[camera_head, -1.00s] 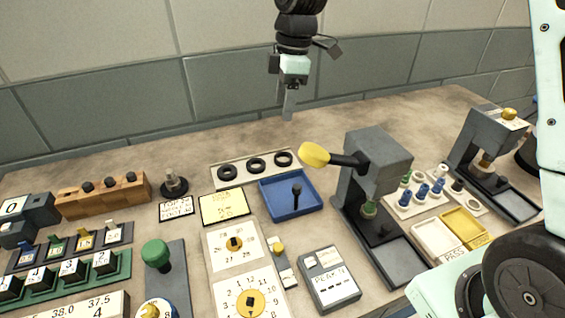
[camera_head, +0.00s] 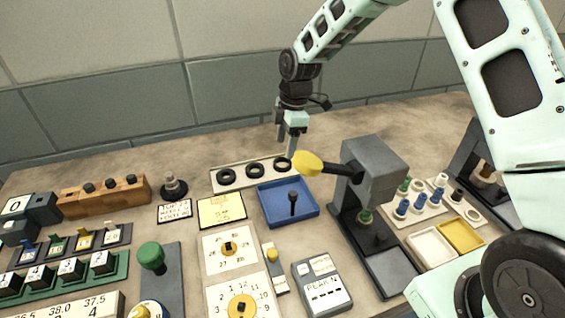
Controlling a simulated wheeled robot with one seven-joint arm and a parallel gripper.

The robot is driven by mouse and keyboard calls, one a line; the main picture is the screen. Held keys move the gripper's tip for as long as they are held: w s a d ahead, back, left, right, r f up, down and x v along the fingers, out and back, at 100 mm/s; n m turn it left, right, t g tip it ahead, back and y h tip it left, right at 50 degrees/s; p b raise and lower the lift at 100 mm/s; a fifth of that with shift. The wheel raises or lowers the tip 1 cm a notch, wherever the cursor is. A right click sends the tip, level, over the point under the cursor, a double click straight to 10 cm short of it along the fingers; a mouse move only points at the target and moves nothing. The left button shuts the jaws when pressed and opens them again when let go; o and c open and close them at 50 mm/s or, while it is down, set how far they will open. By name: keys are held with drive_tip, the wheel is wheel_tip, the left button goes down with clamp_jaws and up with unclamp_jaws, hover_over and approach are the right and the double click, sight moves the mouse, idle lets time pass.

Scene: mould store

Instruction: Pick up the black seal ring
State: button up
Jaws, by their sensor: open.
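Three black seal rings lie in a row on a pale tray (camera_head: 240,183) at the back middle of the bench: a left ring (camera_head: 226,177), a middle ring (camera_head: 255,170) and a right ring (camera_head: 282,164). My gripper (camera_head: 289,146) points down just above the right end of the tray, over or slightly behind the right ring. Its jaws are open with nothing between them. The fingertips come close to the right ring and slightly overlap it in view. I cannot tell whether they touch it.
A blue tray (camera_head: 275,221) with a black-knobbed peg (camera_head: 292,200) is in front of the rings. A grey press (camera_head: 368,170) with a yellow-ended lever (camera_head: 307,163) stands close on the right. A metal-knobbed post (camera_head: 173,185) is at left. The bench behind the rings is clear.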

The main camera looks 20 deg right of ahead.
sight(282, 166)
drive_tip(key=shift+a+f+p, duration=0.2)
drive_tip(key=shift+f+p, duration=0.25)
drive_tip(key=shift+f, duration=0.9)
drive_tip(key=shift+a+f+p, duration=0.15)
drive_tip(key=shift+f+p, duration=0.3)
drive_tip(key=shift+f, duration=0.9)
drive_tip(key=c, duration=0.7)
drive_tip(key=shift+r, duration=0.15)
wheel_tip(282, 166, up, 13)
drive_tip(key=shift+f+p, duration=0.1)
drive_tip(key=shift+p, duration=0.3)
